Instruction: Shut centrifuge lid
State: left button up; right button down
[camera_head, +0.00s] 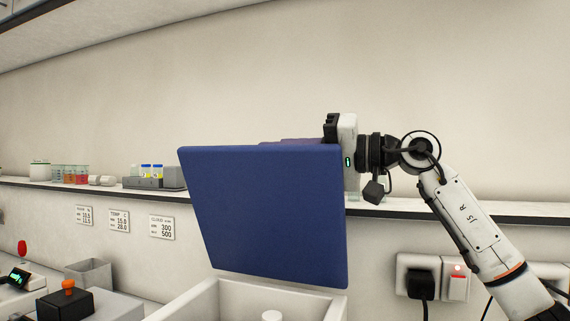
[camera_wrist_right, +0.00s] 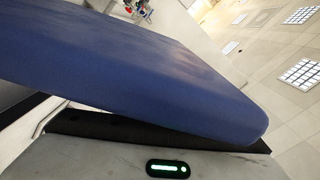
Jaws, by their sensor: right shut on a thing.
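The blue centrifuge lid (camera_head: 265,215) stands raised in the head view, tilted open above the white centrifuge body (camera_head: 195,305). A small white knob (camera_head: 272,315) shows inside the opening. My right gripper (camera_head: 332,130) is at the lid's upper right corner, shut on the lid. Its fingers are mostly hidden behind the lid. In the right wrist view the blue lid (camera_wrist_right: 130,65) fills much of the picture, close against a black finger (camera_wrist_right: 150,132). My left gripper is not in view.
A wall shelf (camera_head: 400,208) runs behind the lid, with sample jars (camera_head: 70,173) and a grey rack (camera_head: 155,182) at its left. Wall sockets (camera_head: 420,278) with a plug are at the right.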

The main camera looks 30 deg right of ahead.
aim_at(331, 158)
jog(key=shift+s+a+f+n, duration=0.4)
jog(key=shift+s+a, duration=0.1)
jog(key=shift+a, duration=0.1)
jog(key=shift+s+a+b, duration=0.2)
jog(key=shift+a+b, duration=0.1)
jog(key=shift+b, duration=0.05)
jog(key=c, duration=1.8)
grip_release()
jog(key=shift+d, duration=0.1)
jog(key=shift+s+d, duration=0.1)
jog(key=b+v, duration=0.2)
jog(key=v, duration=0.7)
jog(key=shift+s+d, duration=0.1)
jog(key=shift+d, duration=0.05)
jog(key=shift+s+d, duration=0.15)
jog(key=shift+s, duration=0.1)
